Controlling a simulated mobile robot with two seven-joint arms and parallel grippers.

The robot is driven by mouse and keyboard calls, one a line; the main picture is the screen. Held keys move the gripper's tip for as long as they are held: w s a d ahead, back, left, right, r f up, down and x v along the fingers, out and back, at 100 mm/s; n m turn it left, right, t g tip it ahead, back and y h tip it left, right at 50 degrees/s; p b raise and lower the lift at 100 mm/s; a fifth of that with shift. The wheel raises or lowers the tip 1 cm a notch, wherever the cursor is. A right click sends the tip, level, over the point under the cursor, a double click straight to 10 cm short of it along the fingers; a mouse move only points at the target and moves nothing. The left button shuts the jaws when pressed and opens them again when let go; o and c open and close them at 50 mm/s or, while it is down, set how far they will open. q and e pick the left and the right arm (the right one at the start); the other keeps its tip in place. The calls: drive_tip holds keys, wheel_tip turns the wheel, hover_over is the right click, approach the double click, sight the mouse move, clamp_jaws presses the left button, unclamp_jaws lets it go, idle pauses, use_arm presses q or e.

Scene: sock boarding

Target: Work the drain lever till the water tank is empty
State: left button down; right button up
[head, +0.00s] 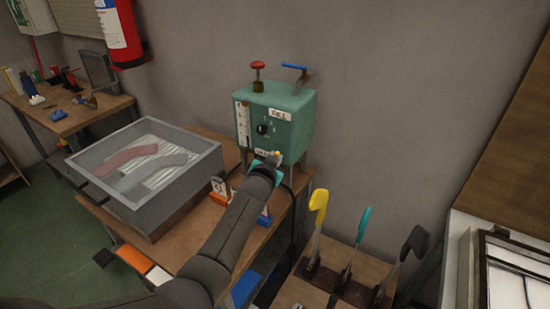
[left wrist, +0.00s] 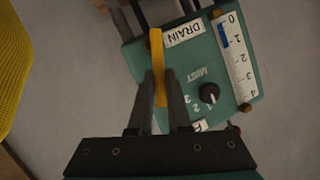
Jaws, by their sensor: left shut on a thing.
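The teal water tank (head: 286,117) stands on a wooden bench against the wall. Its yellow drain lever (left wrist: 156,45) shows in the left wrist view beside the DRAIN label (left wrist: 184,33). My left gripper (left wrist: 160,75) is shut on the lever; in the head view the gripper (head: 268,162) is at the tank's lower front and hides most of the lever. The level gauge (left wrist: 236,60) is marked 0 to 4, with a short blue band (left wrist: 224,35) between about 0 and 1. A black MIST knob (left wrist: 208,93) is on the same face. My right gripper is out of view.
A red valve (head: 258,66) and a blue lever (head: 295,67) top the tank. A clear-lidded box (head: 150,160) stands left. Yellow (head: 318,205), teal (head: 362,225) and dark (head: 412,243) upright forms stand right, below the tank.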

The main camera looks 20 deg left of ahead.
use_arm(q)
drive_tip(key=c, duration=0.9)
unclamp_jaws()
drive_tip(key=shift+o, duration=0.2)
drive_tip(key=p+v, duration=0.4)
drive_tip(key=v, duration=1.1)
drive_tip(key=shift+s, duration=0.15)
